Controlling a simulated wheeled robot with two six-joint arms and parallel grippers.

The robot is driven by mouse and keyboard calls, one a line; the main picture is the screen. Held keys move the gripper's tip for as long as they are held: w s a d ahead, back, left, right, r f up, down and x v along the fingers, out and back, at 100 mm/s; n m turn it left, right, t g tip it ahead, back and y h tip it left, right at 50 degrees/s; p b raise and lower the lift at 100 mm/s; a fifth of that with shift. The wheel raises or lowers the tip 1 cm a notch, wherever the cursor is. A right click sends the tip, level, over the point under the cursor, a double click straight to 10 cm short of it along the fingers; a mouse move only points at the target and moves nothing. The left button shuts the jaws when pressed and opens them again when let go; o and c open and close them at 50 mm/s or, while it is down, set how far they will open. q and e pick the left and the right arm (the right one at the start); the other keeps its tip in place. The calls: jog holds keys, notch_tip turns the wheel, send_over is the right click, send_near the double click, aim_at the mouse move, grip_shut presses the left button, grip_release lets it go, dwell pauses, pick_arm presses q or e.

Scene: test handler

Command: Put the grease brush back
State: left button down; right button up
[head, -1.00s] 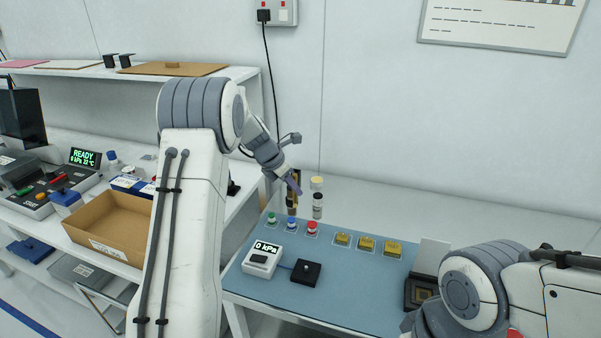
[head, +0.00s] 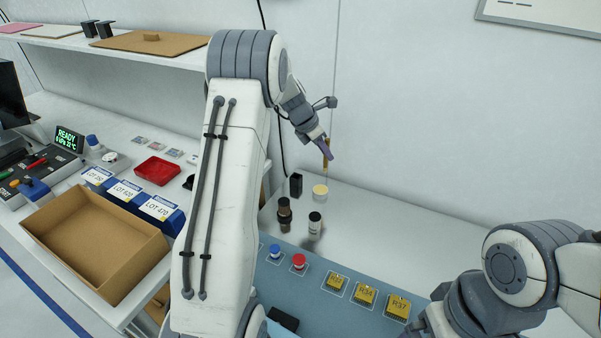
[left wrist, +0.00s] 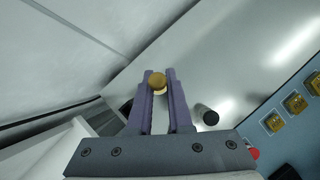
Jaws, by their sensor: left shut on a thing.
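My left gripper (head: 326,150) is shut on the grease brush (head: 326,167), a thin brown upright stick. It holds the brush in the air near the back wall, above a small jar with a cream top (head: 320,189). In the left wrist view the brush's round tan end (left wrist: 158,80) shows between the purple fingertips (left wrist: 159,75), with the pale jar partly hidden behind it. A black open-topped holder (head: 296,186) stands left of the jar. My right arm comes in at the lower right; its gripper is out of view.
Push buttons and gold blocks (head: 365,295) are on the blue mat (head: 320,281). A cardboard box (head: 47,248) is at the left. The white bench (head: 400,226) to the right is clear.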

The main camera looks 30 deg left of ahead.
pick_arm(q)
jog(key=a+f+p, duration=0.1)
jog(key=a+f, duration=0.3)
jog(key=a, duration=0.1)
jog(key=a+f+p, duration=0.2)
jog(key=a+f, duration=0.3)
jog(key=shift+s+a+f, duration=0.15)
jog(key=shift+f, duration=0.35)
jog(key=shift+f, duration=0.2)
jog(key=c, duration=0.8)
grip_release()
jog(key=shift+c, duration=0.2)
